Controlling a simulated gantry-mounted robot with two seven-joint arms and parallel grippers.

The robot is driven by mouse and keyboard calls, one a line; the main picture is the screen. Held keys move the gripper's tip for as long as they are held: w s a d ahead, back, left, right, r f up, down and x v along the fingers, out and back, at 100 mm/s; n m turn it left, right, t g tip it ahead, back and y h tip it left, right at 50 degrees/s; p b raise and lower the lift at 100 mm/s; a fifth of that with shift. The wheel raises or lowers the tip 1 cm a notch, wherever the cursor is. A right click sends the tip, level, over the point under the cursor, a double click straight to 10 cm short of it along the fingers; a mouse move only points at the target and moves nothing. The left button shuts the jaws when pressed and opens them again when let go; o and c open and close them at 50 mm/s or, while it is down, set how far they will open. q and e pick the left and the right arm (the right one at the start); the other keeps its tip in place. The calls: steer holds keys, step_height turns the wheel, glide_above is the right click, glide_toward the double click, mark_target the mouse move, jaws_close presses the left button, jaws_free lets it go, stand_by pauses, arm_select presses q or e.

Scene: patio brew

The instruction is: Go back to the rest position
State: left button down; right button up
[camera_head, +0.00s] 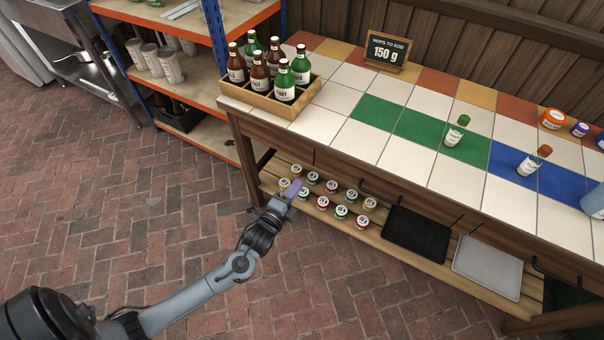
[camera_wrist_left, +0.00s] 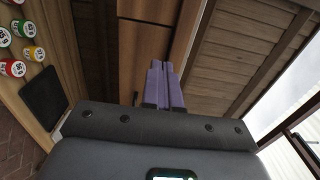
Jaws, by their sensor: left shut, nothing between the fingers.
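My left gripper (camera_head: 295,190) has purple fingers and reaches from the lower left toward the table's lower shelf in the head view. Its fingers lie together and hold nothing. In the left wrist view the fingers of the left gripper (camera_wrist_left: 165,84) show side by side before the wooden table front. In the head view the gripper overlaps the left end of the shelf near several small jars (camera_head: 332,187); I cannot tell whether it touches any. My right gripper is not in view.
The tiled table (camera_head: 410,175) holds a bottle crate (camera_head: 260,102), a green-capped bottle (camera_head: 457,130), an orange-capped bottle (camera_head: 534,160) and a sign (camera_head: 388,50). A black tray (camera_head: 416,234) and a grey tray (camera_head: 487,267) lie on the lower shelf (camera_head: 380,228). The brick floor (camera_head: 130,190) is clear.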

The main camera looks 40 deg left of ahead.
arm_select(q)
steer(key=s+d+r+n+g+h+p, duration=0.1)
steer(key=s+d+r+n+g+p, duration=0.2)
steer(key=s+r+n+g+p, duration=0.35)
steer(key=s+d+r+n+g+h+p, duration=0.1)
steer(key=s+d+r+n+g+p, duration=0.25)
steer(key=s, duration=0.65)
steer(key=s+d+r+n+g+h+p, duration=0.1)
steer(key=s+d+r+n+g+p, duration=0.35)
steer(key=s, duration=0.45)
step_height(320, 180, up, 36)
steer(key=p, duration=3.6)
steer(key=shift+w+a, duration=0.2)
steer(key=shift+a, duration=0.05)
